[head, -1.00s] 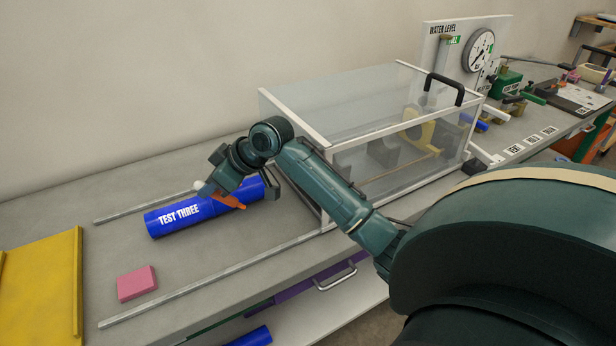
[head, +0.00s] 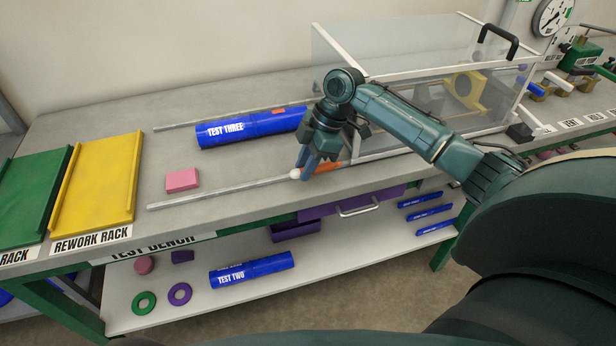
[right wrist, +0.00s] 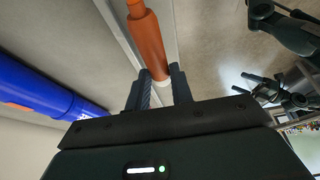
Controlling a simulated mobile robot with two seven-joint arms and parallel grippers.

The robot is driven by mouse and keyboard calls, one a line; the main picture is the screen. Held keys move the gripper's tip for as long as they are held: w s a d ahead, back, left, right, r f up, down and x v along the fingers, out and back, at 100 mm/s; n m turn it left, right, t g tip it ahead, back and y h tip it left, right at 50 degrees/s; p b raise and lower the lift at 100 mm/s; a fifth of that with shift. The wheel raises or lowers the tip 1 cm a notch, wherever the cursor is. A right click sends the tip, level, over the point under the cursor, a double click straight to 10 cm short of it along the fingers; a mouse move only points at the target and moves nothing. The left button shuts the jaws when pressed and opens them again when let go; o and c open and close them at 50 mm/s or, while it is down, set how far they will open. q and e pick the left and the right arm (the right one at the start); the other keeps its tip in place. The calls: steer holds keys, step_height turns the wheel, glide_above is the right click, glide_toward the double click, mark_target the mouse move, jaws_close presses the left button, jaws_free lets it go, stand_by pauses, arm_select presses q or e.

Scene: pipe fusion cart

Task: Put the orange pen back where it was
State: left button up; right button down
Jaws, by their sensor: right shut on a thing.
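The orange pen (right wrist: 148,42) is between the two fingers of my right gripper (right wrist: 158,88) in the right wrist view. In the head view my right gripper (head: 306,165) points down near the bench's front rail, with the pen (head: 328,167) beside its fingers, lying roughly along the rail. The pen's white end (head: 295,174) shows left of the fingers. I cannot tell whether the pen touches the rail or bench. The blue TEST THREE pipe (head: 225,133) lies behind the gripper, with an orange mark (head: 279,109) on it. My left gripper is not in view.
A clear guard box (head: 400,50) stands close to the right of my gripper. A pink block (head: 182,180) and the yellow rework rack (head: 97,185) are to the left. A purple drawer (head: 385,200) is below.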

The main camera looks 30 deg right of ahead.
mark_target(306, 188)
steer(key=shift+f, duration=2)
steer(key=shift+f, duration=0.1)
steer(key=c, duration=1.5)
jaws_free()
steer(key=b+v, duration=0.1)
steer(key=v, duration=1.1)
steer(key=shift+s, duration=0.1)
